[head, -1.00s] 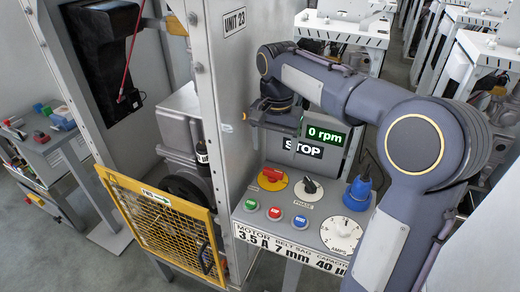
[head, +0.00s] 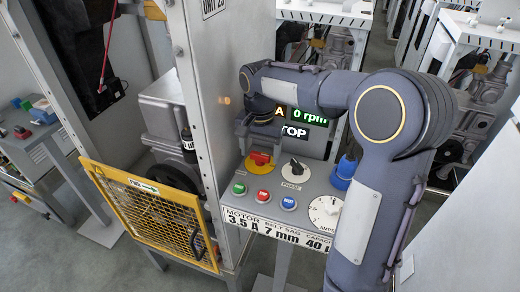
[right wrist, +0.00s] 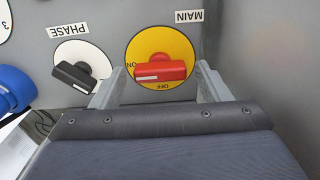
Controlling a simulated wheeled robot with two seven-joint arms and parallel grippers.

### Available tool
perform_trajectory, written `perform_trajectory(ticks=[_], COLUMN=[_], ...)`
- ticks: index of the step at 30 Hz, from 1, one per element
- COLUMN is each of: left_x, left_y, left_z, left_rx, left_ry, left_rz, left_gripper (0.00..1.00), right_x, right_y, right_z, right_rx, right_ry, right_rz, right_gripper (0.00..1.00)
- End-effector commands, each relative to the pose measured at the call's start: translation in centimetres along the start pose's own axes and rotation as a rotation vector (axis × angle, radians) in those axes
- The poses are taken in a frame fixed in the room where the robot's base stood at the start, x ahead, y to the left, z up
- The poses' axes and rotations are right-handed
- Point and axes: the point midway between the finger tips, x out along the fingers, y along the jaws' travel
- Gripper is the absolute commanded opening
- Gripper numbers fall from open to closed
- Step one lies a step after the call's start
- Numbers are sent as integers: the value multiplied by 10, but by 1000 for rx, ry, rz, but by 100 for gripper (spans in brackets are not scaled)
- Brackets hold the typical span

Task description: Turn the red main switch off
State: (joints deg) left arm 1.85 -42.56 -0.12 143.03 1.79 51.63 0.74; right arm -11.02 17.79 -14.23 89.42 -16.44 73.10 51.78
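The red main switch (head: 260,158) sits on a round yellow plate on the grey control panel. In the right wrist view the red handle (right wrist: 160,70) lies crosswise. Its white mark is on the left half, on the side of the ON label; OFF is printed at the bottom of the plate. My right gripper (head: 257,140) is just above the switch. In the right wrist view its two fingers (right wrist: 160,86) are spread, one on each side of the handle, with gaps visible. I cannot tell how deep the fingertips reach. My left gripper is not in view.
The black phase knob (head: 295,166) stands close beside the switch. Green (head: 239,189), red (head: 263,196) and blue (head: 288,203) buttons lie in front, with a white dial (head: 325,213) and blue plug (head: 345,170) to the right. A tall frame post (head: 196,110) rises at the left.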

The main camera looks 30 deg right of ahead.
Motion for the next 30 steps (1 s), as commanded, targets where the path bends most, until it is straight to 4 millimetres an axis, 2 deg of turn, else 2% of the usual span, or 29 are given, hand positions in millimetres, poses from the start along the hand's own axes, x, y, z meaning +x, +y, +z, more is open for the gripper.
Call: perform_trajectory(ticks=[1, 9, 20, 30], left_x=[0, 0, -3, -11], left_y=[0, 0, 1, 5], left_z=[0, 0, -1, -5], left_rx=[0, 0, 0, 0], left_ry=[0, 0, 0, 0], left_rz=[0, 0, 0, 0], left_gripper=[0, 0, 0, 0], right_x=[0, 0, -1, -2], right_y=[0, 0, 0, 0], right_z=[0, 0, 0, -1], right_rx=[0, 0, -62, -316], right_ry=[0, 0, 0, 1], right_rz=[0, 0, 0, -1], right_gripper=[62, 28, 28, 28])
